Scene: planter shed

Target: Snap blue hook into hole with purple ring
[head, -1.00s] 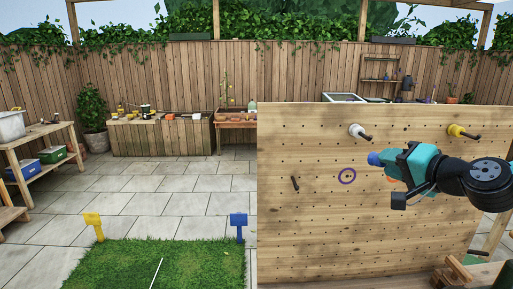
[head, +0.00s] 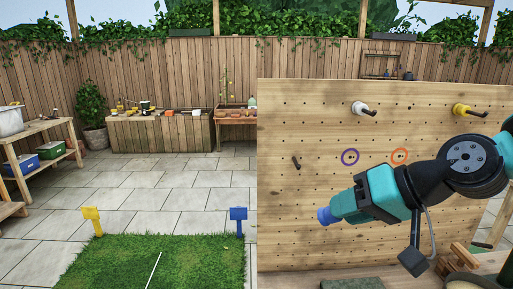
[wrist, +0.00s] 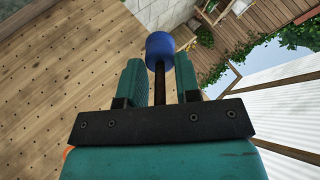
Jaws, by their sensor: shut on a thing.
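The blue hook shows its round blue end (head: 326,215) past my gripper (head: 338,211) in the head view. In the wrist view the blue hook (wrist: 160,47) has a dark rod running back between the two teal fingers of my gripper (wrist: 160,83), which is shut on it. The purple ring (head: 350,157) is on the wooden pegboard (head: 300,225), above and slightly right of the blue end. The hole inside the ring is too small to make out clearly. The hook is apart from the ring.
An orange ring (head: 399,156) is right of the purple one. A white hook (head: 361,108) and a yellow hook (head: 466,110) stick out of the board above. A dark peg (head: 296,162) is on the left. A wooden piece (head: 461,258) lies at lower right.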

